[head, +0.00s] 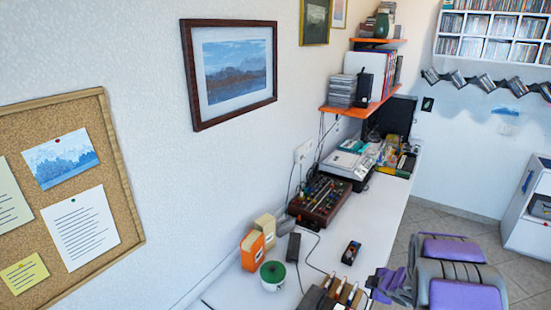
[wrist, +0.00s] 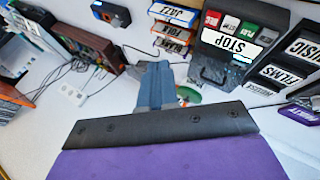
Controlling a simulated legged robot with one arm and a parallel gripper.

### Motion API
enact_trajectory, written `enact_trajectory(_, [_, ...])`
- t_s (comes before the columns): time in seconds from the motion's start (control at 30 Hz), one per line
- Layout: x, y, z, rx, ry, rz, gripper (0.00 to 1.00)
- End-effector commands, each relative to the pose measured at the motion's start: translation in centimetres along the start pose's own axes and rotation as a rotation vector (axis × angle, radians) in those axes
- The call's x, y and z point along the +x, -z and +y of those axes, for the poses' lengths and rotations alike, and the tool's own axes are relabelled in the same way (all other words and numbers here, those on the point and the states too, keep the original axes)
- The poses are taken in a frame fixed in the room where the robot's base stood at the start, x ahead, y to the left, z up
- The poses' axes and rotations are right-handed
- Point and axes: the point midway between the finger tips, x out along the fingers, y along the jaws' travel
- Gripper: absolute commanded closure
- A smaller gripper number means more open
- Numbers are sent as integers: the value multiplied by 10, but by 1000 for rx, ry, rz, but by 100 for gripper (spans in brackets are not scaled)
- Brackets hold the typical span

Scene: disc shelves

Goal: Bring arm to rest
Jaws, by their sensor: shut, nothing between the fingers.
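My gripper (wrist: 163,95) fills the lower middle of the wrist view, with a purple body, a black front bar and a blue-grey part reaching forward. It is shut with nothing held. It points over the white desk (head: 381,215), which runs along the wall in the head view. Whether it touches anything cannot be told. Purple and grey parts of mine (head: 460,270) show at the lower right of the head view.
A brown control box (head: 320,197), a green-lidded jar (head: 272,274) and a small black device (head: 351,253) stand on the desk. A black box labelled STOP (wrist: 228,55) is ahead in the wrist view. Grey floor (head: 470,222) is open beyond.

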Motion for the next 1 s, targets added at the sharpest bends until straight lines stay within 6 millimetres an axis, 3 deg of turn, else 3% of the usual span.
enact_trajectory(0.23, [-62,-6,36,130,-87,-215,100])
enact_trajectory(0.47, [-125,-6,42,291,-139,-383,100])
enact_trajectory(0.77, [-207,7,14,529,-155,-546,100])
enact_trajectory(1.0, [-267,26,-37,727,-106,-642,100])
